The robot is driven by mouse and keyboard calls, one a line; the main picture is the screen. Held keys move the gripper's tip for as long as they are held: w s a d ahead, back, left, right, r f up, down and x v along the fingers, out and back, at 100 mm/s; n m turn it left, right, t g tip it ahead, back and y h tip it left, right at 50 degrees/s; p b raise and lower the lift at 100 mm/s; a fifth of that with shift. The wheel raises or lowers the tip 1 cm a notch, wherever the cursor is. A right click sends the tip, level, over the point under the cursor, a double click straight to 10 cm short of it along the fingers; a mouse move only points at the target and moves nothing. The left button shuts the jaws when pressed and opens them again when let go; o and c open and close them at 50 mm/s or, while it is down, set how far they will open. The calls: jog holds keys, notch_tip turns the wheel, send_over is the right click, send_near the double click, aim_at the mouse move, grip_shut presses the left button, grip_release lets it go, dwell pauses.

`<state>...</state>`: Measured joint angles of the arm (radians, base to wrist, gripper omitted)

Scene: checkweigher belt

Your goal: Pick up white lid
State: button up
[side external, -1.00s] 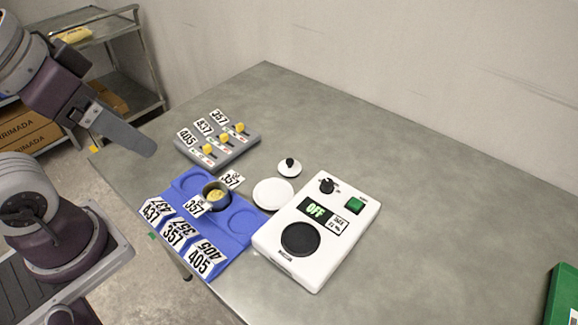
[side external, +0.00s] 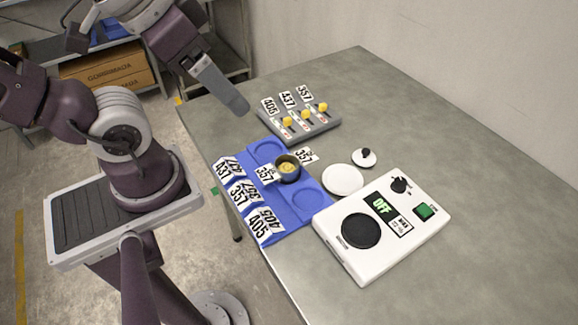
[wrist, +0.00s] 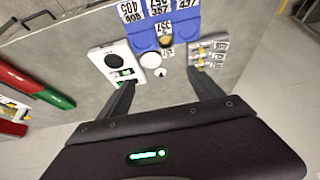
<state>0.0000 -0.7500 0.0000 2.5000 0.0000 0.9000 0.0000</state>
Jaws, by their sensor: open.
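The white lid (side external: 364,160) is a small round disc with a black knob, lying on the grey table behind a larger plain white disc (side external: 342,180). In the wrist view the lid (wrist: 161,73) appears between my finger tips, but at a distance below them. My gripper (side external: 236,100) is raised at the upper left of the side view, well away from the lid; only one finger shows clearly there. In the wrist view my gripper (wrist: 161,77) has its two fingers spread, with nothing between them.
A white scale (side external: 385,225) reading OFF stands right of the discs. A blue tray (side external: 272,194) with number cards holds a dark pot of yellow contents (side external: 288,168). A grey block with yellow knobs (side external: 300,125) is behind. The table's right side is clear; a red-green object (wrist: 25,85) shows in the wrist view.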

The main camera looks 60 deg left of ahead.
jog(key=shift+o, duration=0.3)
jog(key=n+g+y, duration=0.1)
jog(key=n+g, duration=0.4)
jog(key=n, duration=0.6)
send_over(367, 151)
jog(key=s, duration=0.1)
notch_tip(367, 151, down, 22)
jog(key=shift+r, duration=0.2)
jog(key=f, duration=0.4)
jog(key=w+f, duration=0.1)
jog(key=f, duration=0.2)
jog(key=c, duration=1.4)
